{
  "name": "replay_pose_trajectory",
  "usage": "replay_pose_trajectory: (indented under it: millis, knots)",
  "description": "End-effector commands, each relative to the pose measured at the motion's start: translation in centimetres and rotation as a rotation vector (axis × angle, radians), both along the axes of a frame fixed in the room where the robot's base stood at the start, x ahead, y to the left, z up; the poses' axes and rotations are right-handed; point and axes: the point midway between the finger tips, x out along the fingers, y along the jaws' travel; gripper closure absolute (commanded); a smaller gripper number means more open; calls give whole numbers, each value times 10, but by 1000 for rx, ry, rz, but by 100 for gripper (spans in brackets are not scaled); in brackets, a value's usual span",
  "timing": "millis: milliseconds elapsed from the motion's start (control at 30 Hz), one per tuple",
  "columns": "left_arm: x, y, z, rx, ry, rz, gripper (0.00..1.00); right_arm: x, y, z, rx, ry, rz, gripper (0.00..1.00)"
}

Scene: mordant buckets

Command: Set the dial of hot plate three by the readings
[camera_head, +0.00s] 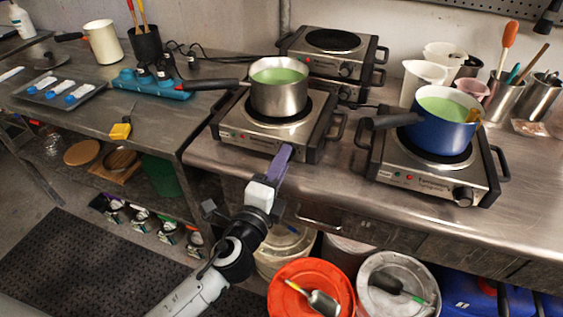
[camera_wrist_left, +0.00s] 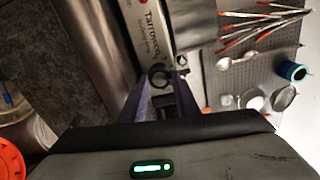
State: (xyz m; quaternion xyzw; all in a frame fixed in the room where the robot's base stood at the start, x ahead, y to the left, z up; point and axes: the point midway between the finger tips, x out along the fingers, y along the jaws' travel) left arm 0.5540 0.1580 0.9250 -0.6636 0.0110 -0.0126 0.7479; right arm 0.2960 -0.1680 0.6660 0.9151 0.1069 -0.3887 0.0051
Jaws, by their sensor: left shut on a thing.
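A steel hot plate (camera_head: 262,133) with a steel pot of green liquid (camera_head: 279,92) stands at the front edge of the metal counter. My left gripper (camera_head: 283,158), with purple fingers, reaches up to the right end of its front panel and covers its dial there. In the left wrist view a dark round dial (camera_wrist_left: 160,75) sits between my left fingertips (camera_wrist_left: 162,86), which are shut on it. A second hot plate (camera_head: 428,180) with a blue pot of green liquid (camera_head: 437,125) stands to the right, its black dial (camera_head: 463,196) uncovered. I cannot read a plate number or the dial setting. My right gripper is out of view.
More hot plates (camera_head: 333,56) are stacked at the back. White jugs (camera_head: 422,80) and steel tool cups (camera_head: 504,100) stand at the back right. A red bucket (camera_head: 312,275) and a white-lidded bucket (camera_head: 400,286) stand below the counter, near my left arm.

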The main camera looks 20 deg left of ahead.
Motion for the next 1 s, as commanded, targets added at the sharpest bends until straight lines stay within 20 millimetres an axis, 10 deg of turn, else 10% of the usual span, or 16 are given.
replay_pose_trajectory:
  millis: [133, 167, 267, 633, 1000]
  knots:
    - [0, -1, 0, -2, -1, -4, 94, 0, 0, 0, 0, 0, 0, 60]
    - [0, -1, 0, -2, -1, -4, 68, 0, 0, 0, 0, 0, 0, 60]
    - [0, -1, 0, -2, -1, -3, 53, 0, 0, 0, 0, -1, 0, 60]
    - [0, 0, -1, -82, 2, 0, 53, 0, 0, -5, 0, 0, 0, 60]
    - [0, 0, -1, -704, 22, -1, 53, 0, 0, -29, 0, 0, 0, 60]
